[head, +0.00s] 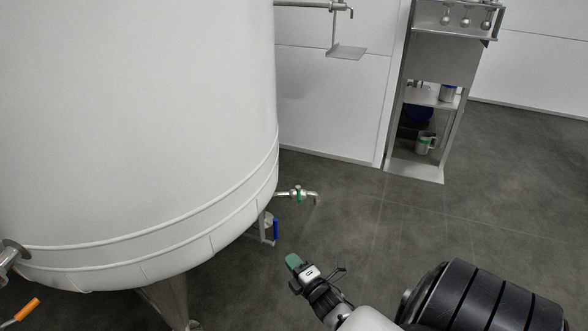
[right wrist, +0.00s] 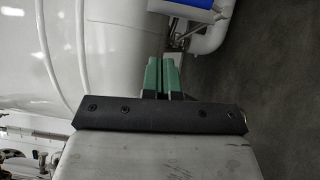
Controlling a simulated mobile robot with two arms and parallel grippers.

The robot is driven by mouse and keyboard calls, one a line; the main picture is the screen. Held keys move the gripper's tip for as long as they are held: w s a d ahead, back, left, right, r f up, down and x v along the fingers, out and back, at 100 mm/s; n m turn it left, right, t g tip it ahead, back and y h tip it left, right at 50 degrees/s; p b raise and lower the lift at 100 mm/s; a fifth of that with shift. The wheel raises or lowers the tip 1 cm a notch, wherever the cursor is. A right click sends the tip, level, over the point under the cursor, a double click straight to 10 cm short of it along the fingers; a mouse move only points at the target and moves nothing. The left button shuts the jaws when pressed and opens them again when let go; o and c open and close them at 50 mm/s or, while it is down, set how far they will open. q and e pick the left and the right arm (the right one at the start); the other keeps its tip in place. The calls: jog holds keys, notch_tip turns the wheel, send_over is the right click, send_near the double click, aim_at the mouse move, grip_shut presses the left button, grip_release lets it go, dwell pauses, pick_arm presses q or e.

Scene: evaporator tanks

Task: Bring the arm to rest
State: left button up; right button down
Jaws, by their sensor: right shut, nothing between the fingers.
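My right arm comes in from the bottom right of the head view. Its gripper (head: 292,261) has green fingertips and is in the air near the lower right side of the big white tank (head: 140,110). In the right wrist view the two green fingers (right wrist: 161,74) are together with nothing between them. The tank's white wall (right wrist: 105,45) is to their left, and a blue-handled white pipe (right wrist: 212,38) is beyond them. My left gripper is not in view.
A small tap (head: 299,194) and a blue handle (head: 276,229) stick out at the tank's lower right. An orange handle (head: 27,309) is at the lower left. A steel shelf stand (head: 436,60) stands by the back wall. The dark floor (head: 480,200) at the right is clear.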

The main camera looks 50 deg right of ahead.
jog(key=shift+s, duration=0.25)
jog(key=shift+a, duration=0.1)
dwell(0.4)
